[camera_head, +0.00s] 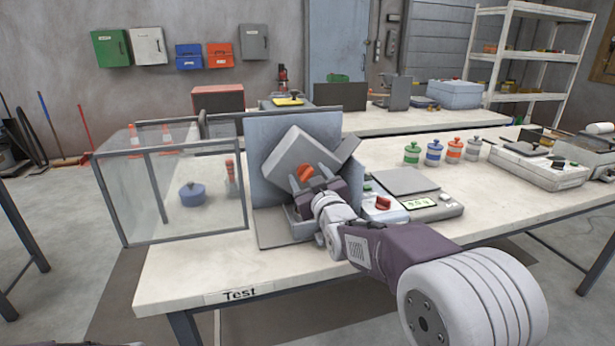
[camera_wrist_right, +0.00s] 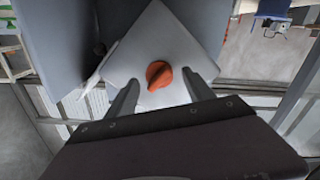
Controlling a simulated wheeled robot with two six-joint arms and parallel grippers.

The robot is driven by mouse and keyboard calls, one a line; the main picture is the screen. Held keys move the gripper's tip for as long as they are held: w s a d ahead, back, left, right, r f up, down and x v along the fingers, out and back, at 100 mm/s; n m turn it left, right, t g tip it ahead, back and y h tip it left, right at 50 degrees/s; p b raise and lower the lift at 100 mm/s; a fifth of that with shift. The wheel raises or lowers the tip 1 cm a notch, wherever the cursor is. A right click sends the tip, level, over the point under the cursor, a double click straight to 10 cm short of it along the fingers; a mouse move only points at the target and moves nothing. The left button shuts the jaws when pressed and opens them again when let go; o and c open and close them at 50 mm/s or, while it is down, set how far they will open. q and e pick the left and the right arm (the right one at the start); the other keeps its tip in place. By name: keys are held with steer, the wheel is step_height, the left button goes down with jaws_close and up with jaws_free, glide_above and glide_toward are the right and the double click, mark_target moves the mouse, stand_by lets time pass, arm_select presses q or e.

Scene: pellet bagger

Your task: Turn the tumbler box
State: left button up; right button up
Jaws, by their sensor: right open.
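The tumbler box (camera_head: 290,152) is a light grey box mounted in front of an upright blue-grey panel (camera_head: 258,128) on the table. It is tilted, with a corner pointing up. An orange knob (camera_head: 305,173) sits on its front face; it also shows in the right wrist view (camera_wrist_right: 159,74). My right gripper (camera_head: 312,176) is in front of the box, its fingers apart on either side of the knob. In the wrist view the fingers (camera_wrist_right: 160,90) show gaps to the knob, so it is not gripped. My left gripper is not in view.
A clear case (camera_head: 120,192) with a blue pot (camera_head: 193,193) stands left of the box. A scale (camera_head: 432,208) with a lit display stands to the right. Several small coloured weights (camera_head: 433,153) stand further back. The table front edge (camera_head: 190,297) is clear at left.

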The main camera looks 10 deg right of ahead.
steer(key=shift+w, duration=0.45)
jaws_close()
